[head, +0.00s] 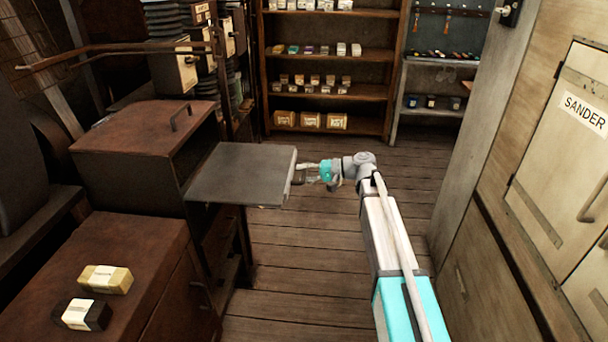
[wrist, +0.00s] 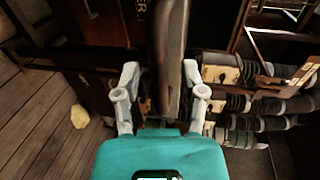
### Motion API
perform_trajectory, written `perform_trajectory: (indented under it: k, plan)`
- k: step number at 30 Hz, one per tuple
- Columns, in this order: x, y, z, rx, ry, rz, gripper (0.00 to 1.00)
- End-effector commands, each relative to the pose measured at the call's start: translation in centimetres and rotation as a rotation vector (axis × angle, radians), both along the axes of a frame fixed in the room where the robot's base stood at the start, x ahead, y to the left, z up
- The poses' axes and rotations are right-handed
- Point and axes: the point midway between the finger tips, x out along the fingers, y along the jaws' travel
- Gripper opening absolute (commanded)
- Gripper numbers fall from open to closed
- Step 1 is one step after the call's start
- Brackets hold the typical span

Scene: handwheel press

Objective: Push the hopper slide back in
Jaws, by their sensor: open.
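The hopper slide (head: 241,174) is a flat dark grey plate. In the head view it sticks out to the right from the open front of a rusty brown hopper box (head: 150,130). My gripper (head: 304,173) is at the slide's right-hand outer end, level with it. In the wrist view my gripper (wrist: 161,82) has its fingers apart. A dark upright bar (wrist: 170,50), apparently the slide's end or handle, lies between them. I cannot tell whether the fingers touch it.
A brown cabinet (head: 105,255) at the lower left holds a yellow block (head: 105,279) and a black-and-white block (head: 83,315). Shelves (head: 328,88) stand at the back. A cupboard marked SANDER (head: 565,140) stands on the right. The plank floor (head: 310,255) below the slide is clear.

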Motion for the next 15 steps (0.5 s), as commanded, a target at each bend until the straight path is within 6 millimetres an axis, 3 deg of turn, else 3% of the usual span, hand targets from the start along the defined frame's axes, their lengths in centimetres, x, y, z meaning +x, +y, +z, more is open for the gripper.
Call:
perform_trajectory:
  k: [3, 11, 15]
  plan:
    - [0.0, -0.01, 0.0, 0.0, 0.0, 0.0, 0.5]
    - [0.0, -0.03, 0.01, 0.0, 0.0, 0.0, 0.02]
    - [-0.01, -0.03, 0.01, 0.0, 0.0, 0.0, 0.0]
